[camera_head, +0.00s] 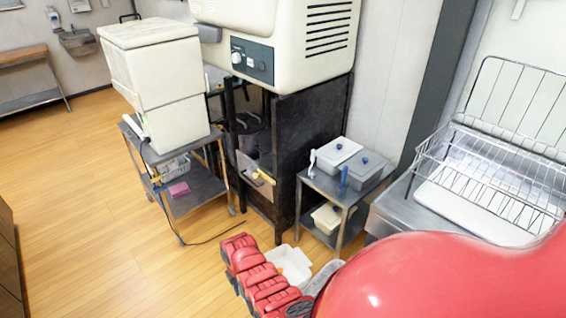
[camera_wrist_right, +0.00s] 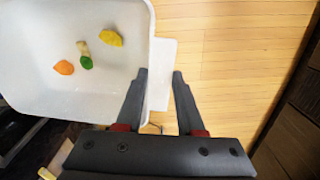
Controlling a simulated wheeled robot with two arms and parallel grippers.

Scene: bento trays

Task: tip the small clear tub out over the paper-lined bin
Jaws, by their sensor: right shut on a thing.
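The white bin (camera_wrist_right: 60,95) is close below the right wrist camera, at left. Yellow, green, orange and beige food pieces (camera_wrist_right: 85,62) lie in it. It also shows on the floor in the head view (camera_head: 291,262), partly behind my red arm. My right gripper (camera_wrist_right: 160,72) is beside the bin's right rim, its left finger overlapping that rim. A pale, flat-looking piece (camera_wrist_right: 162,75) shows between its fingers and appears to be the small clear tub. Its contents and tilt cannot be made out. My left gripper is in neither view.
A wire rack (camera_head: 490,185) is at right. A dark cabinet (camera_wrist_right: 295,135) is at the wrist view's right. Wood floor (camera_head: 100,230) is clear at left.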

